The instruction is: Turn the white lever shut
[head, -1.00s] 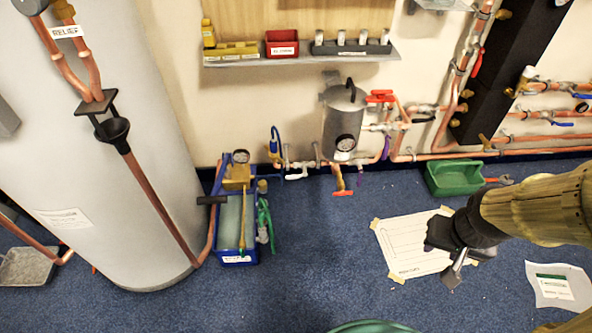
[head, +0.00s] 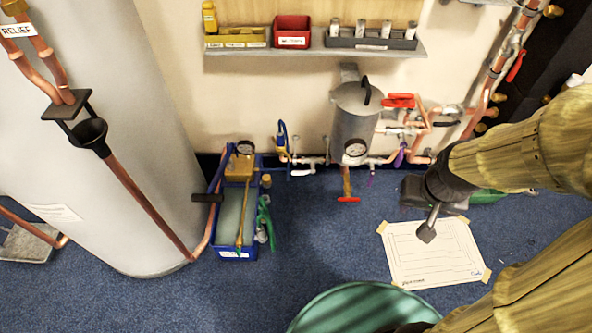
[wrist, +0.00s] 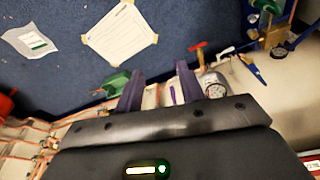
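The white lever (head: 302,172) is on the low copper pipe at the wall, left of the grey vessel (head: 352,125) and right of a blue-handled valve (head: 282,137). It looks roughly in line with the pipe, but it is small. In the wrist view a small white shape that appears to be the lever (wrist: 226,51) lies beyond the fingers, up and to the right. My gripper (head: 428,225) is in front of the wall, right of the vessel and well apart from the lever. In the wrist view my gripper (wrist: 158,82) has its two fingers apart with nothing between them.
A red T-handle (head: 348,199) hangs below the vessel, right of the lever. A blue crate (head: 236,253) with a pump and hoses stands left on the floor. A shelf (head: 300,50) is above. A taped paper sheet (head: 437,255) and a green round tub (head: 345,308) are in front.

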